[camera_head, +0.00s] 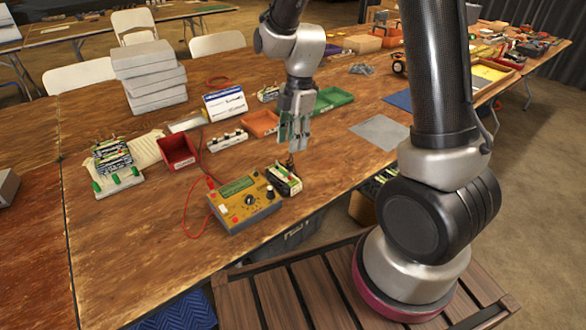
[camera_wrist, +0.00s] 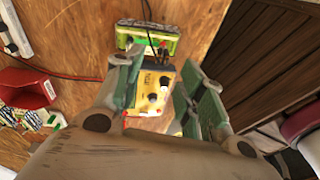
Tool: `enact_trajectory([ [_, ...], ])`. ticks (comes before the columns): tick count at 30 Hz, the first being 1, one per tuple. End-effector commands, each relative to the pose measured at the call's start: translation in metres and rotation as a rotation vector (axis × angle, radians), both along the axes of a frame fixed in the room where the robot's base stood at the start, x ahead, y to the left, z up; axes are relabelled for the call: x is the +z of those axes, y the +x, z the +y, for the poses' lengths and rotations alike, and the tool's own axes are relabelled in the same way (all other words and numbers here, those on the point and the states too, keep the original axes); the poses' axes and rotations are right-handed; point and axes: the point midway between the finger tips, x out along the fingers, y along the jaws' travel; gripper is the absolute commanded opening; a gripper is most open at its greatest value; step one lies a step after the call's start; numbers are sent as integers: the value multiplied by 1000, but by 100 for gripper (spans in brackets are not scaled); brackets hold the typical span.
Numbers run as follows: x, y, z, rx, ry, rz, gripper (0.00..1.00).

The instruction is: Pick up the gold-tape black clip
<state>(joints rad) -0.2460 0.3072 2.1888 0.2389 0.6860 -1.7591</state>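My gripper (camera_head: 293,130) hangs in the air above the front part of the table. In the wrist view its two green-padded fingers (camera_wrist: 163,95) are apart, with nothing seen held between them. Just below it in the head view is a small battery pack (camera_head: 284,181), with a dark lead and what looks like a black clip (camera_head: 291,162) at its top. In the wrist view the pack (camera_wrist: 147,40) is green and yellow, with dark leads running up from it, beyond the fingertips. Gold tape on the clip is too small to make out.
A yellow meter box (camera_head: 243,203) with red leads sits left of the pack; it shows between my fingers in the wrist view (camera_wrist: 152,88). A red bin (camera_head: 178,152), an orange tray (camera_head: 261,123) and a green tray (camera_head: 332,98) stand nearby. The table's front edge is close.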

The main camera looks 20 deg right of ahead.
Motion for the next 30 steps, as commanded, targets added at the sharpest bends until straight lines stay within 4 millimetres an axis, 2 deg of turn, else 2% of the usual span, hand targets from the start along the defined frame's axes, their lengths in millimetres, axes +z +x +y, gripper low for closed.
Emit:
enact_trajectory([
  [5,-5,0,0,133,7,-23,39],
  [21,-73,-11,11,137,7,-24,39],
  [29,-77,-11,12,136,7,-26,39],
  [30,-76,-11,12,136,7,-26,34],
])
